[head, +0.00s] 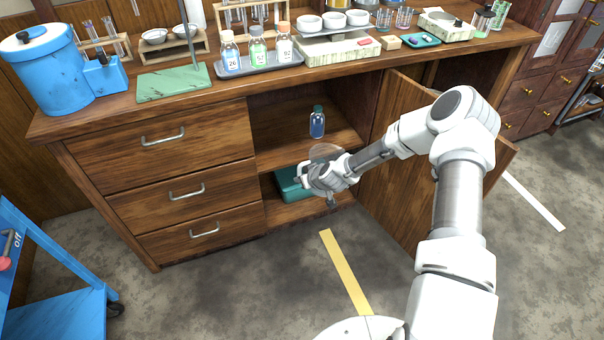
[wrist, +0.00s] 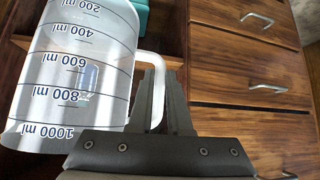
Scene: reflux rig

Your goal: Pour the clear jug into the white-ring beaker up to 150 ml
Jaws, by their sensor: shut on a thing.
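The clear jug (wrist: 75,75) fills the left of the wrist view, with dark ml marks that read upside down there. My gripper (wrist: 160,85) is shut on its pale handle (wrist: 152,68). In the head view my gripper (head: 312,176) is in front of the open cupboard, and the jug shows only as a faint clear rim (head: 325,152) behind it. How much liquid the jug holds is not clear. Two small glass beakers (head: 404,17) stand at the back of the bench; I cannot make out a white ring on either.
The open cupboard door (head: 395,150) is behind my arm. A blue bottle (head: 317,122) stands on the cupboard shelf, with a teal box (head: 290,184) below. The bench (head: 225,95) carries a tray of bottles (head: 258,67), a balance, and a blue canister (head: 45,75).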

